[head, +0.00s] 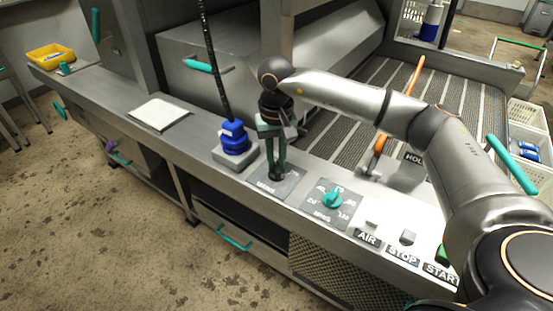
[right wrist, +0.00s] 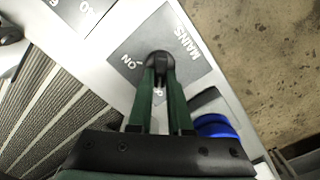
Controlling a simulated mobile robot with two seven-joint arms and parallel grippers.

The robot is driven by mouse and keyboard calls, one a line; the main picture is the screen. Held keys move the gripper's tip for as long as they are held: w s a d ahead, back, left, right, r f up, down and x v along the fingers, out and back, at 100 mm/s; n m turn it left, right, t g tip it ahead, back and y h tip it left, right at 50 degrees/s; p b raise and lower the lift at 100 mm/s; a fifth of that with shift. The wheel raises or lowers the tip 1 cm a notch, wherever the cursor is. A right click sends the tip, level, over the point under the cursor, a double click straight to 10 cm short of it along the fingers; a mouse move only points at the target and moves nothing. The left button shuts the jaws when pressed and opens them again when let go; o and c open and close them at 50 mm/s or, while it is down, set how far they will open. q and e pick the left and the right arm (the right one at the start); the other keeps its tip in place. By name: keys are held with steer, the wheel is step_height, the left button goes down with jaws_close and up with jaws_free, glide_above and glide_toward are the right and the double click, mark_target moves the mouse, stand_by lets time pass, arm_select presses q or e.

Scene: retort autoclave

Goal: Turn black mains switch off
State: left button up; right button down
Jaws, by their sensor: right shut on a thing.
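The black mains switch (right wrist: 160,62) sits on a grey plate (right wrist: 190,47) lettered MAINS, with ON beside the knob in the right wrist view; other lettering by the fingers is mostly covered. In the head view the plate (head: 264,189) lies on the steel counter, left of the teal dial. My right gripper (head: 276,172) points down onto the plate, its green fingers shut on the switch. In the right wrist view my right gripper (right wrist: 160,75) has its fingertips on both sides of the knob. My left gripper is not in view.
A teal minutes dial (head: 333,200) is right of the mains plate, then AIR, STOP and START controls (head: 403,252). A blue stacked object (head: 234,138) with a black rod stands close on the left. An orange lever (head: 379,144) rises behind. A white pad (head: 160,113) lies farther left.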

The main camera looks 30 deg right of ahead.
mark_target(277, 165)
stand_by(0.4)
steer(key=c, duration=0.8)
jaws_free()
steer(key=shift+c, duration=0.2)
step_height(277, 165, up, 13)
steer(key=p, duration=0.1)
steer(key=shift+f, duration=0.2)
steer(key=shift+s+f, duration=0.1)
